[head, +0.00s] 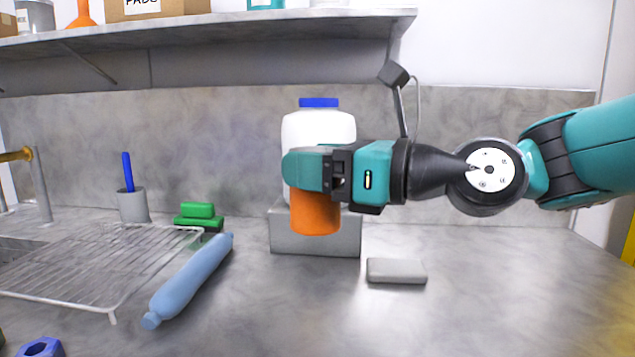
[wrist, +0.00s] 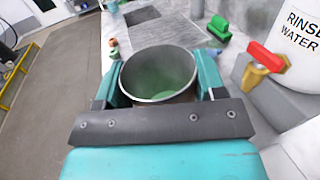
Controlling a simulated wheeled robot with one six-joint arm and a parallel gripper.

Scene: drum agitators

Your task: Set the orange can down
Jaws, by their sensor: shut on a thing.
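The orange can (head: 315,214) hangs upright below my gripper (head: 312,172) in the head view, in front of a grey block and a white jug. Its underside appears above the counter (head: 300,300), apart from it. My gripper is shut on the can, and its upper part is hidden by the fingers. In the wrist view the can (wrist: 158,72) shows its open round rim and greenish inside between the two fingers (wrist: 160,85).
A white jug (head: 318,128) with a blue cap stands on a grey block (head: 300,240) behind the can. The front counter centre is clear.

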